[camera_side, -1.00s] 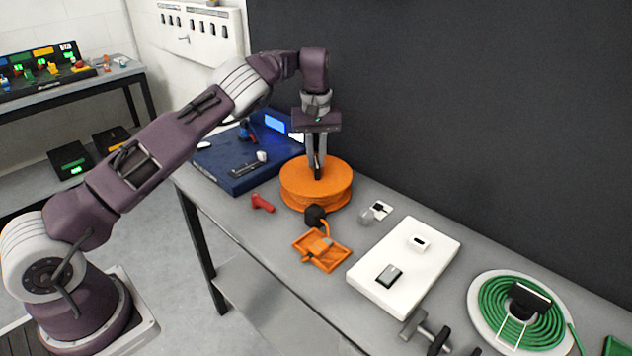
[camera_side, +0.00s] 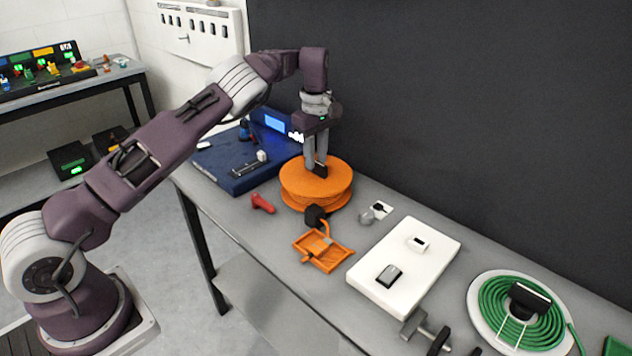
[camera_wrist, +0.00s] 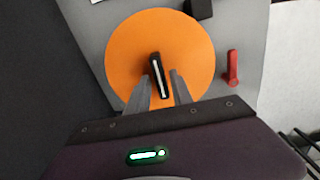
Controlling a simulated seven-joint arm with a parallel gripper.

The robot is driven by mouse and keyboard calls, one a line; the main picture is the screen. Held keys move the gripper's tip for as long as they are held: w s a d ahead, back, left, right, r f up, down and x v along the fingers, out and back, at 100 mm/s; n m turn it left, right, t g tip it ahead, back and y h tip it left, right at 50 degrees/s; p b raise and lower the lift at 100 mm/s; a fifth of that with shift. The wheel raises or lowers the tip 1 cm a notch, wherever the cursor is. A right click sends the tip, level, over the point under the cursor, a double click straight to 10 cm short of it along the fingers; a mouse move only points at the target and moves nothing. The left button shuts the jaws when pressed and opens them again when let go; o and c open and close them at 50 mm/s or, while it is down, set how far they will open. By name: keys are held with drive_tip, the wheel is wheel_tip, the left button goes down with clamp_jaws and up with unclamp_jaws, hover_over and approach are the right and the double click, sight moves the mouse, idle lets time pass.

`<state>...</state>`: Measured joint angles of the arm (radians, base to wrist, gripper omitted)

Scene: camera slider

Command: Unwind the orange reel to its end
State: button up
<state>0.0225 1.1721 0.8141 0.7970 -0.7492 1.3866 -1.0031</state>
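The orange reel (camera_side: 296,192) lies flat on the grey bench and also shows as an orange disc in the wrist view (camera_wrist: 125,60). A dark handle (camera_side: 321,170) stands near its centre; the wrist view shows this handle (camera_wrist: 158,78) with a light stripe on top. My gripper (camera_side: 316,164) points down over the reel, its two fingers on either side of the handle. In the wrist view my gripper (camera_wrist: 160,74) shows a small gap right of the handle, which looks slightly skewed between the fingers. A black plug (camera_side: 315,215) on an orange cord sits at the reel's front edge.
An orange frame (camera_side: 323,251) lies in front of the reel, a red object (camera_side: 263,203) to its left. A blue station (camera_side: 225,165) stands behind left. A white board (camera_side: 412,265) and a green coil (camera_side: 500,300) are to the right.

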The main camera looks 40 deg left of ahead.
drive_tip(key=shift+r, duration=3.45)
